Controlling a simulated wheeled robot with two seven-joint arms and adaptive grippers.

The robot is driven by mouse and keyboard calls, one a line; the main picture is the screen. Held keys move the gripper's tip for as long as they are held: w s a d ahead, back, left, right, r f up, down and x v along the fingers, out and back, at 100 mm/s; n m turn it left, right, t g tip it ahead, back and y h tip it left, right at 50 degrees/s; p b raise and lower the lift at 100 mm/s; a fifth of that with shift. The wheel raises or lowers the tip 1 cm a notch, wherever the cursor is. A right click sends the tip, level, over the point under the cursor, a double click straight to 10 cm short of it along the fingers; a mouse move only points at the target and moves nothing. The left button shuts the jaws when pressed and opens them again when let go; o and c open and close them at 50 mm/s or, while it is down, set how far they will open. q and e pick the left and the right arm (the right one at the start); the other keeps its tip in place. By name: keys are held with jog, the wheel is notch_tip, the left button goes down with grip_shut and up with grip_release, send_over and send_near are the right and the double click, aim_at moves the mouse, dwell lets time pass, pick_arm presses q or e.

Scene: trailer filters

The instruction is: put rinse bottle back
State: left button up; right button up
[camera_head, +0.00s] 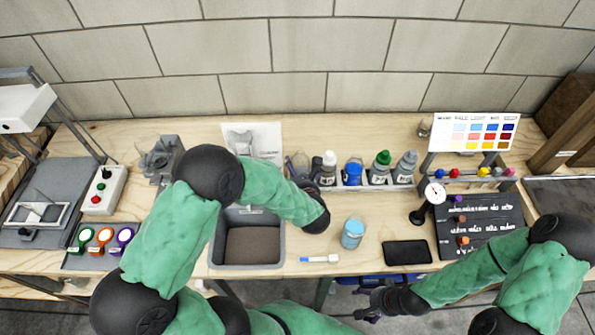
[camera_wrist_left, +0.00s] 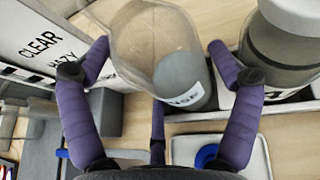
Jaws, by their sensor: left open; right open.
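My left gripper (camera_wrist_left: 159,58) is open, its purple fingers spread around a clear bottle (camera_wrist_left: 158,35) with grey contents and a partly readable white label, which looks like the rinse bottle. The bottle looks tilted in the left wrist view. I cannot tell whether the bottle sits in the rack. My right gripper (camera_head: 376,303) is open and empty in front of the table's front edge.
Bottles with white (camera_head: 328,165), blue (camera_head: 353,171), green (camera_head: 380,167) and grey (camera_head: 405,167) tops stand close to the right of the left gripper.

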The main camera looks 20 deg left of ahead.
pick_arm(q)
jog(key=shift+r, duration=0.1)
jog(key=shift+d+r, duration=0.1)
jog(key=shift+r, duration=0.05)
jog(key=p+v, duration=0.3)
jog(key=v, duration=0.8)
jog(key=shift+s+d, duration=0.2)
jog(key=shift+s, duration=0.2)
jog(key=shift+s, duration=0.1)
